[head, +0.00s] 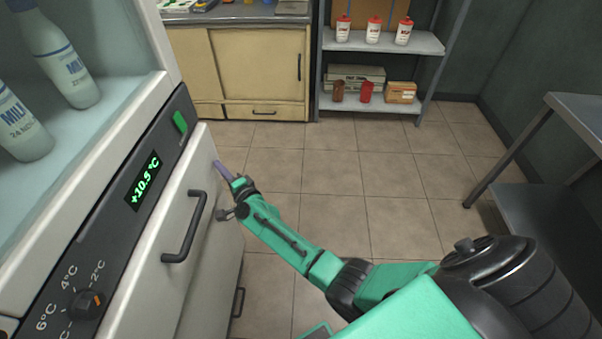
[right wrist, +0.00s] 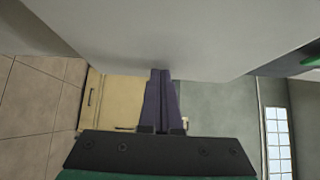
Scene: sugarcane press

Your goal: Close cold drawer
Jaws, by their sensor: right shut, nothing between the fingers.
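The cold drawer (head: 155,262) is the white front with a dark bar handle (head: 185,228), below the dark control panel of the fridge at left in the head view. How far it stands out is hard to tell. My right gripper (head: 222,170) has its purple fingers shut and empty at the far end of the drawer front, past the handle. In the right wrist view, the shut fingers (right wrist: 160,74) point at a pale surface (right wrist: 170,40) that fills the top; whether they touch it is unclear. My left gripper is not in view.
The fridge panel has a green display (head: 144,182) reading +10.5 °C and a dial (head: 82,303). Milk bottles (head: 62,60) stand above. A beige cabinet (head: 258,65) and a metal shelf (head: 385,42) stand behind. A table (head: 575,110) is at right. The tiled floor (head: 340,180) between is clear.

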